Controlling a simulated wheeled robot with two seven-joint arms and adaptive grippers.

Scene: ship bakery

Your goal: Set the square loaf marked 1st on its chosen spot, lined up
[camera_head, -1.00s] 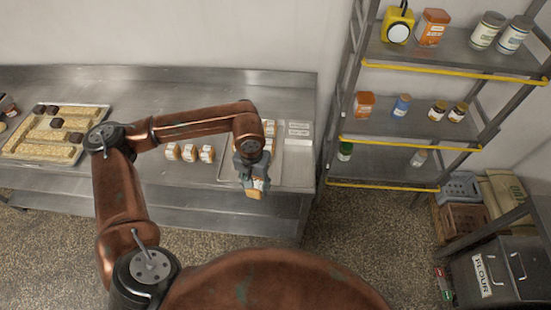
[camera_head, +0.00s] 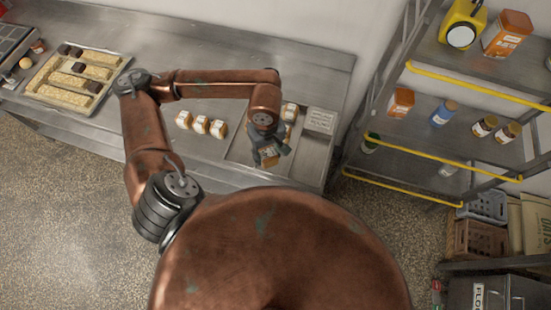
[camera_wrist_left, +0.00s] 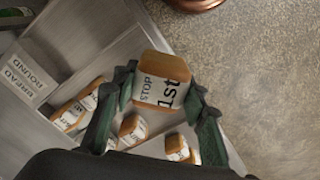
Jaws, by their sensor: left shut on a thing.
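My left gripper (camera_head: 270,152) is shut on a square loaf (camera_head: 268,159) over the metal tray (camera_head: 238,153) near the counter's right end. In the left wrist view the held loaf (camera_wrist_left: 162,80) sits between the two dark fingers (camera_wrist_left: 160,95) and its white label reads "1st" and "STOP". Other labelled loaves (camera_wrist_left: 80,104) lie below and behind it in that view. In the head view one loaf (camera_head: 290,111) shows behind the gripper on the tray. My arm and gripper hide part of the tray. My right gripper is not in view.
Several wrapped loaves (camera_head: 201,124) stand in a row left of the tray. A white label block (camera_head: 320,121) stands at its right; one in the wrist view reads "BREAD ROUND" (camera_wrist_left: 27,72). A filled pan (camera_head: 75,80) lies far left. A shelf rack (camera_head: 440,150) stands right.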

